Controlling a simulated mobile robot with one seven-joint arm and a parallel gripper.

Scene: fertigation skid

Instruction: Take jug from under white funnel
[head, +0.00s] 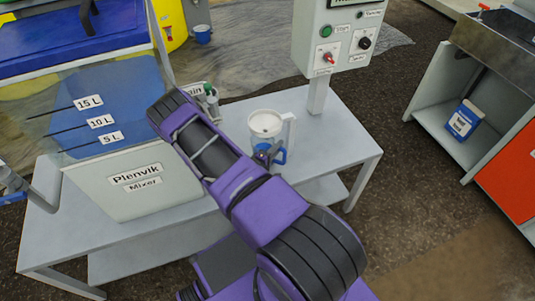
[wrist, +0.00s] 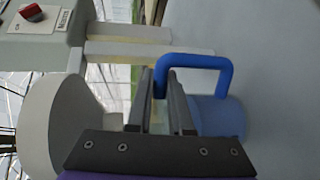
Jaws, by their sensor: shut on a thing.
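The jug (head: 262,153) stands on the grey table under the white funnel (head: 265,123), with blue in its lower part and a blue handle (head: 281,157) on its right side. In the wrist view, which is turned on its side, the blue handle (wrist: 197,62) loops out beside the blue lower body of the jug (wrist: 222,116). The pale funnel (wrist: 82,122) is at left. My gripper (wrist: 168,78) is shut on one arm of the handle, between its two dark fingers. In the head view my gripper (head: 266,153) partly covers the jug.
A white bracket (head: 290,132) stands beside the funnel. A control box (head: 335,35) on a post rises behind it. The Plenvik mixer tank (head: 140,180) and a small green-topped valve (head: 210,97) are to the left. The table's right end (head: 345,150) is clear.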

